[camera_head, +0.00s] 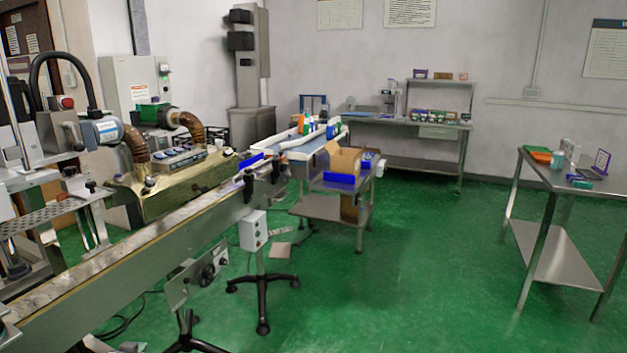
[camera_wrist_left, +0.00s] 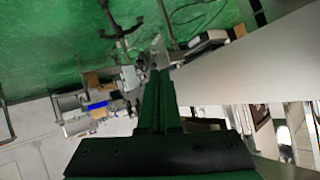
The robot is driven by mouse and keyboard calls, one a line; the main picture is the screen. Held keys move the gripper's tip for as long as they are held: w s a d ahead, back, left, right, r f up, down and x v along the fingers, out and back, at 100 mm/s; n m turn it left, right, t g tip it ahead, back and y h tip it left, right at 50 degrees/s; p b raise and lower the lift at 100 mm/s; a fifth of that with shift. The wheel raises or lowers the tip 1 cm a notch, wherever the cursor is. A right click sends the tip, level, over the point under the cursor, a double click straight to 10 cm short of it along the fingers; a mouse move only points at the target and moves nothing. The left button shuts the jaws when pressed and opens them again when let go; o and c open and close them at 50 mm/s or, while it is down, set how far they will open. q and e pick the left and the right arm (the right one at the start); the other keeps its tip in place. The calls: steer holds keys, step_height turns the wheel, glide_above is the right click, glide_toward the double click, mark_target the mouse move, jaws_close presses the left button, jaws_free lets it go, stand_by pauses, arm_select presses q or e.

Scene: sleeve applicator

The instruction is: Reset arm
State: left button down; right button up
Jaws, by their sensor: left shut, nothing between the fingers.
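My left gripper (camera_wrist_left: 160,78) shows in the left wrist view as a dark body with two long fingers pressed together. It is shut with nothing between the fingers and touches nothing that I can see. That view is upside down, with the green floor at the top and the workshop equipment beyond the fingertips. I cannot make out either gripper in the head view. My right gripper is in neither view.
A long conveyor (camera_head: 150,235) runs along the left, beside a brass-coloured machine housing (camera_head: 170,184). An open cardboard box (camera_head: 345,160) stands at its far end. A steel table (camera_head: 542,177) stands at the right. Green floor (camera_head: 420,265) is clear between them.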

arm_select(q)
steer(key=s+d+f+m+g+h, duration=0.1)
steer(key=s+d+f, duration=0.3)
steer(key=s+d, duration=0.25)
steer(key=s+d+f+m+h, duration=0.1)
steer(key=s+d+f+h, duration=0.1)
steer(key=s+d+f, duration=0.35)
steer(key=s+d+f+m+g+h, duration=0.1)
steer(key=s+d+f, duration=0.2)
steer(key=s+d, duration=0.5)
steer(key=s+d+r+h, duration=0.1)
steer(key=s+d+r, duration=0.15)
steer(key=s, duration=0.55)
steer(key=s+d+r, duration=0.1)
steer(key=s+d, duration=0.3)
steer(key=s, duration=0.4)
step_height(320, 180, up, 6)
steer(key=p, duration=0.5)
steer(key=shift+s+d+n+h, duration=0.2)
steer(key=shift+s+n+h, duration=0.1)
steer(key=shift+s, duration=0.05)
